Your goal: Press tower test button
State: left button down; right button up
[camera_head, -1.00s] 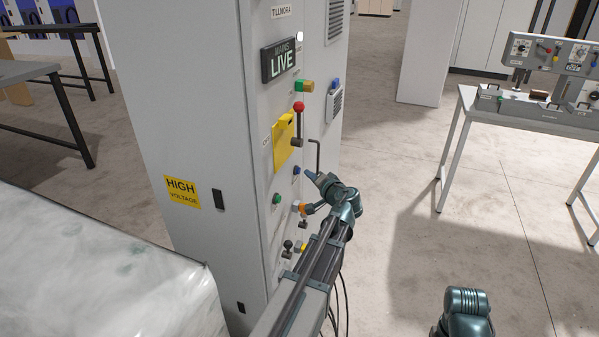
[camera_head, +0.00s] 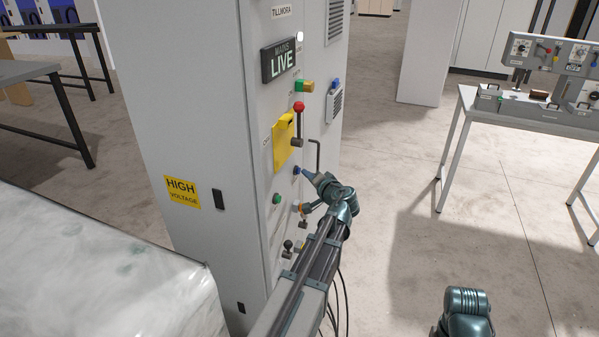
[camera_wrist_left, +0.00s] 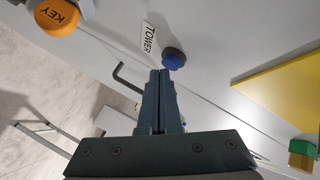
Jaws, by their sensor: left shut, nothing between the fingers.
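The tower test button is a small blue push button (camera_head: 297,170) on the front of the grey cabinet. In the left wrist view the blue button (camera_wrist_left: 173,60) sits beside a white label reading TOWER (camera_wrist_left: 149,39). My left gripper (camera_head: 306,171) is shut and empty, with its tip at or very close to the blue button. In the wrist view the closed fingertips (camera_wrist_left: 161,71) lie just below the button; I cannot tell whether they touch it. My right gripper does not show; only part of my right arm is at the lower right.
The cabinet (camera_head: 190,120) also carries a lit MAINS LIVE sign (camera_head: 282,60), a red-knobbed lever (camera_head: 298,107), a yellow plate (camera_head: 283,145), a green button (camera_head: 277,198) and a bent handle (camera_head: 317,152). An orange KEY part (camera_wrist_left: 57,16) is near the gripper.

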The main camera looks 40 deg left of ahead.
pick_arm(q)
jog(key=shift+s+a, duration=0.1)
jog(key=shift+a, duration=0.35)
dwell(0.7)
dwell(0.4)
jog(key=shift+w+d, duration=0.2)
jog(key=shift+d, duration=0.65)
jog(key=shift+d, duration=0.1)
jog(key=d, duration=0.2)
jog(key=w+d, duration=0.1)
jog(key=d, duration=0.1)
jog(key=shift+d, duration=0.35)
dwell(0.4)
